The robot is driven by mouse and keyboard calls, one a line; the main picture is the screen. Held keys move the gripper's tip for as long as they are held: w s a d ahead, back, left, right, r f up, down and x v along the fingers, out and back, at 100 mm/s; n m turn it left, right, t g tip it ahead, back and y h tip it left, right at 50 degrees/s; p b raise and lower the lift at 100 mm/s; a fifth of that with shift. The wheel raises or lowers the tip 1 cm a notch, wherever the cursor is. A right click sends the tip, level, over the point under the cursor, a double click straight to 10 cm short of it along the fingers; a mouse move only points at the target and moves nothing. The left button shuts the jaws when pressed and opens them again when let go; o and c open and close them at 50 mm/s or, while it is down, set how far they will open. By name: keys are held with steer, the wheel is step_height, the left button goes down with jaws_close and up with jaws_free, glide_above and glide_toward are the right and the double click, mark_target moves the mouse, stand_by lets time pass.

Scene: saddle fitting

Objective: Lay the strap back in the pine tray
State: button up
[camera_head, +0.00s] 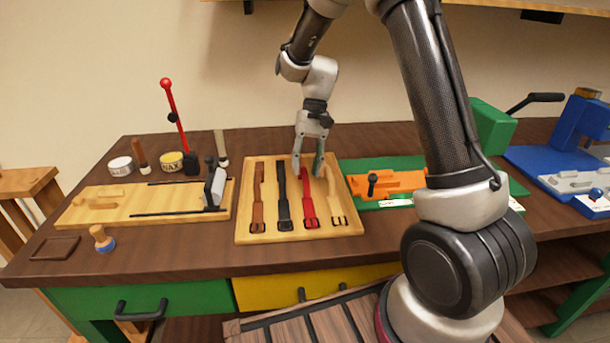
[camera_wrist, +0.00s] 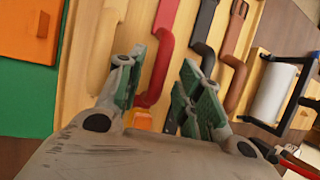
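The pine tray (camera_head: 262,232) lies on the brown bench. It holds a brown strap (camera_head: 258,200), a black strap (camera_head: 282,200), a red strap (camera_head: 307,207) and, at the right, a pale tan strap-like shape with a dark buckle (camera_head: 340,220). I cannot tell whether the pale shape is a strap or a recess. My gripper (camera_head: 307,170) points down over the red strap's far end, its fingers apart on either side. In the wrist view, the red strap (camera_wrist: 164,55) runs between the open green-padded fingers (camera_wrist: 163,68). Contact and exact height cannot be told.
Left of the tray are a pine board (camera_head: 120,205) with a white roller, a red-knobbed lever (camera_head: 170,100), tins and a stamp (camera_head: 102,240). Right are a green base with an orange block (camera_head: 385,183) and a blue machine (camera_head: 580,140). Little bare bench shows between them.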

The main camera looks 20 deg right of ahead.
steer(key=v, duration=0.8)
steer(key=s+d+r+t, duration=0.2)
steer(key=s+d+r, duration=0.25)
steer(key=r, duration=0.35)
steer(key=s+d+r+n+t+h, duration=0.1)
steer(key=s+d+t, duration=0.2)
steer(key=s, duration=0.8)
steer(key=s+d+r+t+h, duration=0.2)
steer(key=s+d+t, duration=0.1)
steer(key=s, duration=0.8)
steer(key=shift+d+n, duration=0.4)
steer(key=shift+d, duration=0.4)
steer(key=shift+s, duration=0.1)
